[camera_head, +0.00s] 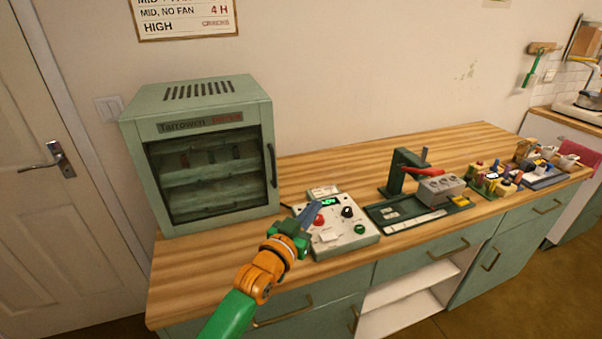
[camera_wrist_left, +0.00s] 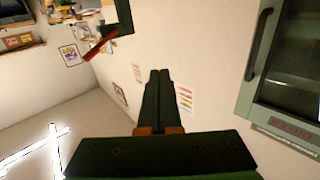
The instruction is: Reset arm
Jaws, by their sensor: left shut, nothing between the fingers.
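My left gripper (camera_head: 309,215) comes in from the lower left on a green and orange arm. Its fingertips are in front of the white control box (camera_head: 343,238), which has a red button, a dark knob, a green button and a small green display. In the left wrist view the two dark fingers (camera_wrist_left: 158,80) lie together, with nothing between them. Whether the fingers touch the control box cannot be told. My right gripper is not in either view.
A green cabinet oven (camera_head: 205,150) with a closed glass door stands left on the wooden worktop (camera_head: 300,175). A dark green press (camera_head: 402,172) with a red lever stands right of the control box. Several small items crowd the far right.

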